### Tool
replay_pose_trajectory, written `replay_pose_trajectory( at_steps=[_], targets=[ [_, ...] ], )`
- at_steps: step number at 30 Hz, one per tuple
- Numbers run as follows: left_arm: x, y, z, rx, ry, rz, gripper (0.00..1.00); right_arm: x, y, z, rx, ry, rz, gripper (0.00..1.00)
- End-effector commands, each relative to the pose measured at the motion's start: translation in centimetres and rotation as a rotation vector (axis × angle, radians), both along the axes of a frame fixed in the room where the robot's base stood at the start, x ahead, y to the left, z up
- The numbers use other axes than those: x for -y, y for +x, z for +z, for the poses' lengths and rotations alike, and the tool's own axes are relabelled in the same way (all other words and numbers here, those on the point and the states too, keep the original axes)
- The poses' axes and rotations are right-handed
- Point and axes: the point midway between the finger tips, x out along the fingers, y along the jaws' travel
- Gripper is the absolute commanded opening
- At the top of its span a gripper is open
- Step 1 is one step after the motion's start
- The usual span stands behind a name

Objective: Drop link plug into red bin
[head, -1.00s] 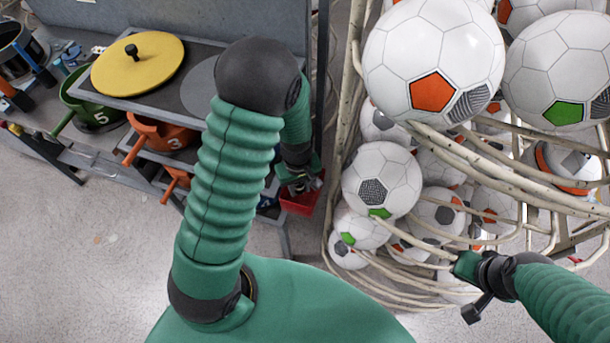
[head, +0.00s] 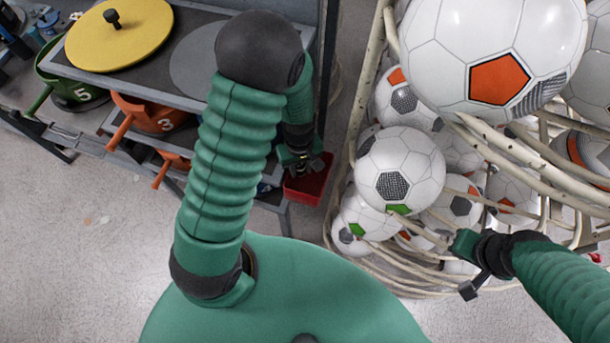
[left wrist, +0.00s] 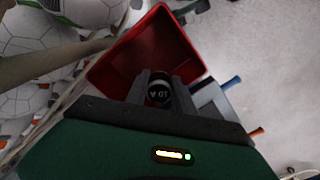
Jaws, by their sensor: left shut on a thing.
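The red bin (head: 312,182) hangs at the right end of the grey shelf unit in the head view. In the left wrist view the red bin (left wrist: 150,48) is open toward the camera and looks empty in the part that shows. My left gripper (left wrist: 159,88) is shut on the link plug (left wrist: 159,92), a small dark round piece with a pale marked band. The plug overlaps the bin's near part in that view; its height over the bin is hard to tell. In the head view my left gripper (head: 301,162) is at the bin's rim. My right gripper (head: 468,265) is near the ball cage; its jaws are unclear.
A cage of pale bars (head: 362,90) full of soccer balls (head: 400,170) stands close to the right of the bin. The shelf (head: 190,70) holds a yellow disc (head: 118,35), a green pot (head: 75,92) and an orange pot (head: 150,115). Floor at lower left is clear.

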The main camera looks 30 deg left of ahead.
Motion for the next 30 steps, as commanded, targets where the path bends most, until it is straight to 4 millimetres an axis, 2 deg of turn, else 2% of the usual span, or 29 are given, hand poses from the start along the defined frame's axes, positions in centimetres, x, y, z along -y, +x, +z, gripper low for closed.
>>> replay_pose_trajectory(
  at_steps=[1,6,17,20,22,30],
  targets=[
    [0.1,0.0,0.1,0.001,0.001,-0.003,0.32,0.0,0.0,0.1,0.0,0.0,0.0,0.0],
    [0.5,0.0,0.1,-0.001,0.005,-0.002,0.54,0.0,0.0,0.1,0.0,0.0,-0.001,0.0],
    [-0.1,0.1,0.4,0.0,-0.001,-0.003,0.55,0.0,0.0,0.1,0.0,0.0,-0.001,0.0],
    [0.0,0.2,1.9,0.003,0.0,-0.004,0.55,0.0,0.0,0.3,0.0,0.0,-0.001,0.0],
    [0.2,0.2,3.7,0.005,0.001,-0.004,0.55,0.0,0.0,0.5,0.0,0.0,-0.001,0.0],
    [1.1,0.4,11.8,0.005,0.009,-0.005,0.55,0.0,0.0,1.3,0.0,0.0,-0.001,0.0]
  ],
)
